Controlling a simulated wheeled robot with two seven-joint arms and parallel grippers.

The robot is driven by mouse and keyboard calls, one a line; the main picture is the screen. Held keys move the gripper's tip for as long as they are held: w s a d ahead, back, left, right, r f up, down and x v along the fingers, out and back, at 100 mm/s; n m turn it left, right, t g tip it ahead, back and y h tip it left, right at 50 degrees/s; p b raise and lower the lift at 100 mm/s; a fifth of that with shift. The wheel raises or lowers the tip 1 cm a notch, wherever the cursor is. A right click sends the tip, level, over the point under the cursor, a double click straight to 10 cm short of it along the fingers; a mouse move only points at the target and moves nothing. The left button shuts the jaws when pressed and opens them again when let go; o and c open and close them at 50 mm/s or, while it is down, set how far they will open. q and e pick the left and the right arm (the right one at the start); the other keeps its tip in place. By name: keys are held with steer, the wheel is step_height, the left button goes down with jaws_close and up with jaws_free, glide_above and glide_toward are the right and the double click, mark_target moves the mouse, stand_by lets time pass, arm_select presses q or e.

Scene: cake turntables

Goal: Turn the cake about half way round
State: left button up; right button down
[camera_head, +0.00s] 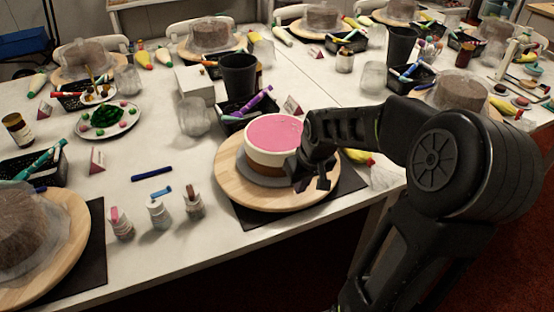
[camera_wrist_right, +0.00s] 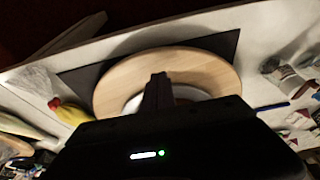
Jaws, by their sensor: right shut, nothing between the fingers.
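The cake (camera_head: 270,131) has a pink top, a white upper side and a brown lower band. It sits on a grey disc on the round wooden turntable (camera_head: 232,176), near the table's front edge. My right gripper (camera_head: 314,184) is shut and empty, low over the turntable at the cake's right front side. I cannot tell whether it touches the cake or the board. In the right wrist view the shut fingers (camera_wrist_right: 160,82) point over the wooden board (camera_wrist_right: 205,68), and the gripper body hides the cake. My left gripper is not in view.
A black mat (camera_head: 347,184) lies under the turntable. A dark cup (camera_head: 238,76) and a pen tray (camera_head: 236,118) stand behind. Another wrapped cake (camera_head: 22,225) is at lower left.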

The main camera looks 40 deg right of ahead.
mark_target(258, 199)
steer(key=a, duration=0.2)
steer(key=w+a, duration=0.1)
steer(key=a, duration=0.2)
steer(key=shift+w+a, duration=0.35)
steer(key=w+a, duration=0.1)
steer(key=w, duration=0.1)
steer(key=w+a+b, duration=0.1)
steer(key=w, duration=0.2)
steer(key=w+a, duration=0.2)
steer(key=w, duration=0.1)
steer(key=shift+w+b, duration=0.25)
steer(key=shift+b, duration=0.05)
steer(key=shift+w+a, duration=0.1)
steer(key=shift+w, duration=0.15)
steer(key=shift+f, duration=0.1)
steer(key=shift+f+b, duration=1.25)
steer(key=shift+f, duration=0.1)
steer(key=shift+r, duration=0.1)
steer(key=shift+s+d, duration=0.4)
steer(key=shift+s, duration=0.5)
steer(key=shift+s+d, duration=0.4)
steer(key=shift+s, duration=0.45)
